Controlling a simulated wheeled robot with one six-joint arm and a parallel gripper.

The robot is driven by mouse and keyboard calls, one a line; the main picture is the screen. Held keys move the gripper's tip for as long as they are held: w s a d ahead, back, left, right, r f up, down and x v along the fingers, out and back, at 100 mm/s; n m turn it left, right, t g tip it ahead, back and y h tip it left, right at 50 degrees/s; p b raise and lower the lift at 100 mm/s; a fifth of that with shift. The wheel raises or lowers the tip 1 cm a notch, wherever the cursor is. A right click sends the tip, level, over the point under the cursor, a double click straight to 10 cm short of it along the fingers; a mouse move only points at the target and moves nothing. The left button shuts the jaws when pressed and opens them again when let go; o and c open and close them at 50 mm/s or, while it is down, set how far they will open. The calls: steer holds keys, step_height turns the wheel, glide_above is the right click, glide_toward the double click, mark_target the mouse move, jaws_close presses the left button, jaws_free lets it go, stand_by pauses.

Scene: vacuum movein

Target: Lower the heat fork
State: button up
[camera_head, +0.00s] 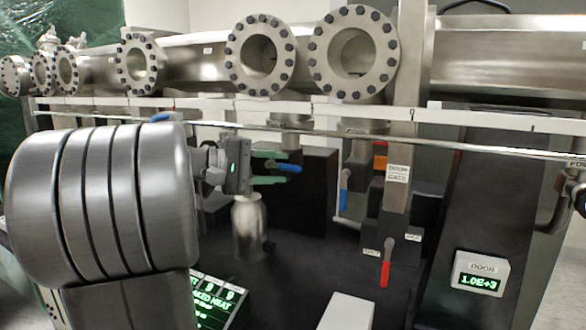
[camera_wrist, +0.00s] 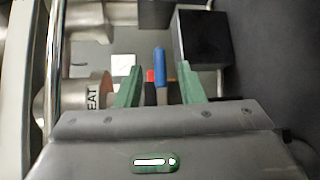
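A blue handle (camera_head: 289,168) sticks out between the green fingers of my gripper (camera_head: 272,168) in the head view. In the wrist view the same blue handle (camera_wrist: 160,66) lies between the fingertips of my gripper (camera_wrist: 160,88), with a visible gap on each side. My gripper is open around it and does not appear to touch it. A metal cylinder (camera_wrist: 88,100) with lettering that reads "EAT", probably "HEAT", is just left of the fingers. A small red part shows behind the handle. The handle's base is hidden by my gripper, and no fork shape is clear.
A second blue handle (camera_head: 344,190) hangs to the right, and a red handle (camera_head: 386,270) sits lower right. A long metal rail (camera_head: 330,132) runs above my gripper. A dark box (camera_head: 305,190) stands behind it. A door readout (camera_head: 480,274) is at right.

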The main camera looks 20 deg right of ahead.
mark_target(286, 168)
steer(key=shift+s+d+f, duration=0.1)
steer(key=shift+d+f, duration=0.05)
steer(key=shift+d, duration=0.9)
steer(key=shift+s+d+f, duration=0.1)
steer(key=shift+d+f, duration=0.05)
steer(key=shift+d, duration=0.85)
jaws_close()
